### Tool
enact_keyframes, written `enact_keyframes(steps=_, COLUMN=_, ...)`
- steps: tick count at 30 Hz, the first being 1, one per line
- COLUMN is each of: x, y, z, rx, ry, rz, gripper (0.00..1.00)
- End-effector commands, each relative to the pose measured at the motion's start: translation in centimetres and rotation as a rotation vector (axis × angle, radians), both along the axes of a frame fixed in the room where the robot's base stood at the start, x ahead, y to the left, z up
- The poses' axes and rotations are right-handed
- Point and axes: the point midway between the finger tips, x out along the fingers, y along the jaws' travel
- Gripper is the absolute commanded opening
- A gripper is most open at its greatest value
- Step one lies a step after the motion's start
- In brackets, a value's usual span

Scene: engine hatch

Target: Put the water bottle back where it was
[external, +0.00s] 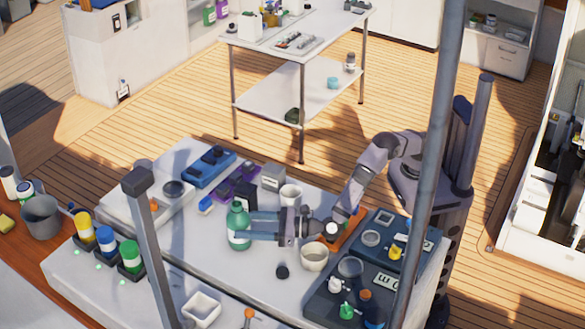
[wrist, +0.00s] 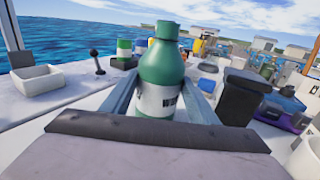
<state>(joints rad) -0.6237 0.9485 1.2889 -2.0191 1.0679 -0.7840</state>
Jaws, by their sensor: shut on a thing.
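The water bottle is a green bottle (external: 238,222) with a white label and a green cap. It stands upright near the middle of the light worktop. My gripper (external: 242,229) reaches it from the right, with one finger on each side, and is shut on it. In the wrist view the bottle (wrist: 162,72) is upright between the two blue-grey fingers, its label facing me. Its base is hidden behind the gripper body, so I cannot tell whether it touches the worktop.
Several bottles stand in dark holders (external: 132,258) at the worktop's left edge. A white open box (external: 201,308) is at the front. A dark canister (wrist: 241,97) is right of the bottle.

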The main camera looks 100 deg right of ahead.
Motion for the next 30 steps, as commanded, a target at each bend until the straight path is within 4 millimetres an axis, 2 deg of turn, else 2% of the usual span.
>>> enact_keyframes(steps=2, x=0.0, y=0.0, z=-0.2, rx=0.000, ry=-0.002, rz=0.000, gripper=0.22)
enact_keyframes(steps=3, x=0.0, y=0.0, z=-0.3, rx=0.000, ry=0.000, rz=0.000, gripper=0.56)
enact_keyframes(steps=5, x=0.0, y=0.0, z=-0.2, rx=0.000, ry=0.000, rz=0.000, gripper=0.70)
enact_keyframes(steps=6, x=0.0, y=0.0, z=-0.2, rx=0.000, ry=0.000, rz=0.000, gripper=0.72)
enact_keyframes(steps=21, x=0.0, y=0.0, z=0.1, rx=-0.001, ry=0.001, rz=0.000, gripper=0.72)
enact_keyframes(steps=26, x=-2.0, y=0.7, z=-0.3, rx=0.000, ry=0.000, rz=0.003, gripper=0.72)
enact_keyframes(steps=30, x=-4.5, y=1.5, z=-0.4, rx=-0.001, ry=0.000, rz=0.003, gripper=0.72)
